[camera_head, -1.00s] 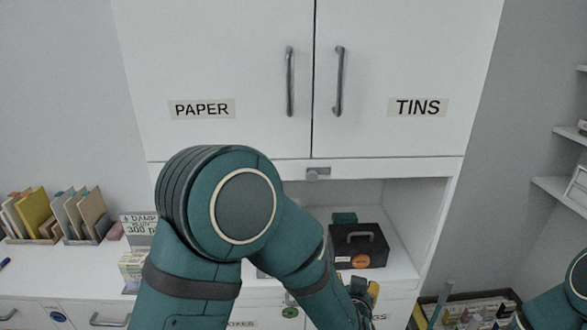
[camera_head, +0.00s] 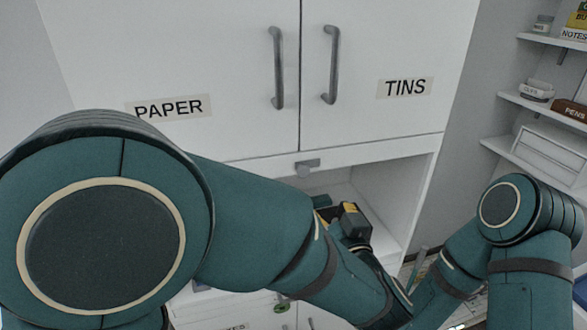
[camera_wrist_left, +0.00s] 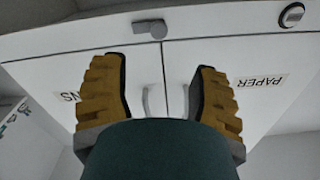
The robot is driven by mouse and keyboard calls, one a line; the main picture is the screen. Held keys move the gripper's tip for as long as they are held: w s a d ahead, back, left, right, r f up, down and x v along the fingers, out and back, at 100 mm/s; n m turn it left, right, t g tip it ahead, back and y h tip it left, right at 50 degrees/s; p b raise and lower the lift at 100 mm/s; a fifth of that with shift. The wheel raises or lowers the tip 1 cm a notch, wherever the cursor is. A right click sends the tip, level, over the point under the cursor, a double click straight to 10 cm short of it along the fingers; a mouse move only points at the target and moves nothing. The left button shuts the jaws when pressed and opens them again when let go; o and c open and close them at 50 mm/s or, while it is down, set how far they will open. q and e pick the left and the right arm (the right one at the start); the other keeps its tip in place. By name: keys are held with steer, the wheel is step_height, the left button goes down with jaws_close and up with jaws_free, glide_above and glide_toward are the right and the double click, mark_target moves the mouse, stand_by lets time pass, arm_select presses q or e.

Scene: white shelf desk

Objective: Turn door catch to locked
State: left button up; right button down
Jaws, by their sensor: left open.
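The door catch (camera_head: 307,167) is a small grey piece on the white rail just below the meeting edges of the two cabinet doors. Its bar lies roughly sideways. It also shows upside down at the top of the left wrist view (camera_wrist_left: 150,28), beyond my fingers and apart from them. My left gripper (camera_head: 345,212), with yellow pads, is below and right of the catch in the head view. In the left wrist view its fingers (camera_wrist_left: 158,72) are spread wide with nothing between them. My right arm shows at the right; its gripper is not visible.
The PAPER door (camera_head: 170,60) and TINS door (camera_head: 390,50) are closed, with long vertical handles. Below the rail is an open niche (camera_head: 395,195), partly blocked by my left arm. Wall shelves (camera_head: 545,100) stand at the right. A round black-and-white fitting (camera_wrist_left: 292,14) shows in the wrist view.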

mark_target(304, 173)
arm_select(q)
steer(key=x, duration=1.3)
steer(key=shift+w+p, duration=0.3)
steer(key=shift+p, duration=0.05)
steer(key=shift+c, duration=0.2)
jaws_close()
